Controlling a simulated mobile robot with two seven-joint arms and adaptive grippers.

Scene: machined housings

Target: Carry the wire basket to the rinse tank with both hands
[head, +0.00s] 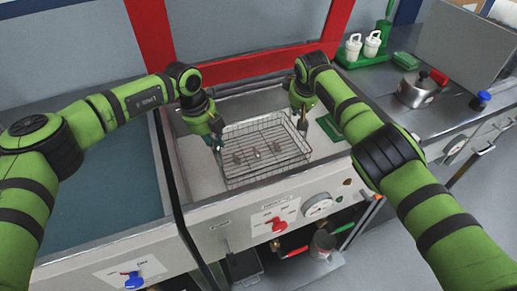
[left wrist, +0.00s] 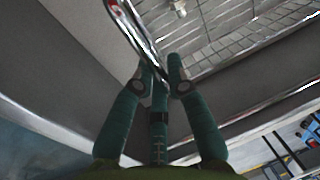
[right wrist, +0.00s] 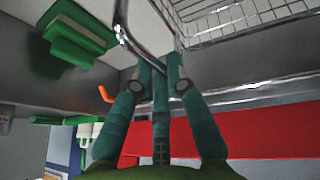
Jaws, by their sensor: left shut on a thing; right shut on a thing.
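The wire basket (head: 270,166) is a rectangular mesh with several small grey parts in it. It is in or just above the right-hand basin (head: 186,165); I cannot tell if it touches the bottom. My left gripper (head: 218,146) is shut on the basket's left handle, a bright metal bar that shows in the left wrist view (left wrist: 138,35). My right gripper (head: 302,115) is shut on the right handle, seen in the right wrist view (right wrist: 138,46). A wide tank of blue-grey liquid (head: 85,190) lies left of the basin; I cannot read which one is the rinse tank.
A raised rim (head: 168,185) divides the basin from the left tank. A red frame (head: 245,68) stands behind. A red knob (head: 277,224) and a blue knob (head: 134,281) are on the front panels. A kettle (head: 416,90) and white bottles (head: 371,44) stand on the right counter.

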